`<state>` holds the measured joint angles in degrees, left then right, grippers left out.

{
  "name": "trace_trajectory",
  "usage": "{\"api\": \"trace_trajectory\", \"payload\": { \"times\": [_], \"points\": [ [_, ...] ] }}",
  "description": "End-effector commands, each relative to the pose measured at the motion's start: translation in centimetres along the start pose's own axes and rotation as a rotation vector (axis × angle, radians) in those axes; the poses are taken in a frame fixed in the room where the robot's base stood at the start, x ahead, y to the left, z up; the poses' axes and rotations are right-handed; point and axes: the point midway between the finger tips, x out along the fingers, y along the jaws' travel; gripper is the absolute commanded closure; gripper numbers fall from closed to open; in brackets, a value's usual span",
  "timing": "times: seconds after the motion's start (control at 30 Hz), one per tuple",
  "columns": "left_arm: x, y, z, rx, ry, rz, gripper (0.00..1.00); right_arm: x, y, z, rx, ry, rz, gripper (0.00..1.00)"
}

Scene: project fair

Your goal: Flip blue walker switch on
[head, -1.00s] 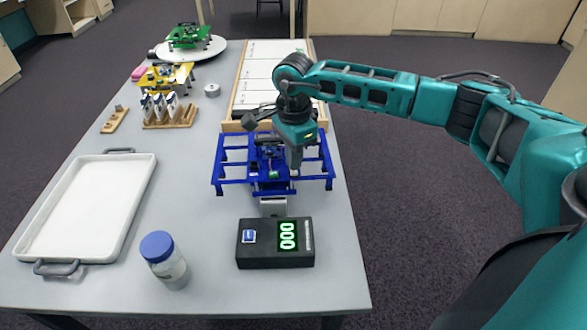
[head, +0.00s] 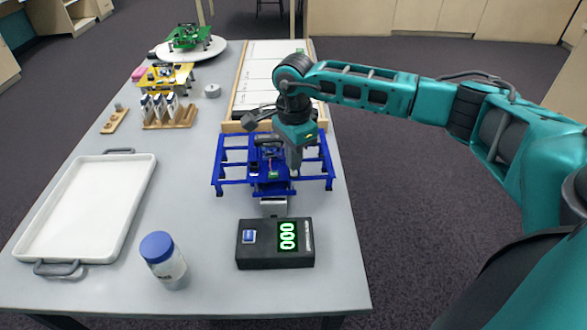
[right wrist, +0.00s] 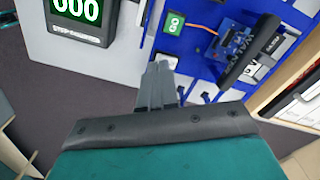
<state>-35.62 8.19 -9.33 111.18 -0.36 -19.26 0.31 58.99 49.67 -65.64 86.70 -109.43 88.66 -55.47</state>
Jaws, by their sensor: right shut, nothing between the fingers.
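The blue walker (head: 228,181) stands on the grey table, with a blue slotted frame and legs. Its deck also shows in the right wrist view (right wrist: 207,47), with a green GO label (right wrist: 174,23), a circuit board and a black battery-like part. A small white switch-like part (right wrist: 168,62) sits on the deck below the label, partly hidden by my fingertips; its position cannot be read. My right gripper (head: 294,172) is shut and empty, pointing down over the walker's right half. In the right wrist view its fingertips (right wrist: 159,68) are at the white part; contact is unclear.
A black step counter (head: 275,262) reading 000 stands in front of the walker. A blue-lidded jar (head: 170,270) and white tray (head: 40,235) are to the left. A wood-framed white track (head: 270,75) lies behind. Yellow (head: 180,74) and green walkers (head: 188,38) stand farther back.

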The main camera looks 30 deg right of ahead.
Motion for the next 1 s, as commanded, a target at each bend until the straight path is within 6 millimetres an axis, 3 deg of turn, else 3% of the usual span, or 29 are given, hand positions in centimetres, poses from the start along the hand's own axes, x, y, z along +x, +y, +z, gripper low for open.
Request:
{"api": "trace_trajectory", "payload": {
  "times": [1.0],
  "points": [
    [0.18, 0.08, 0.75, -0.001, -0.006, 0.001, 0.57, 0.74, 0.01, 0.01, 0.0, 0.0, 0.0, 1.0]
  ]
}}
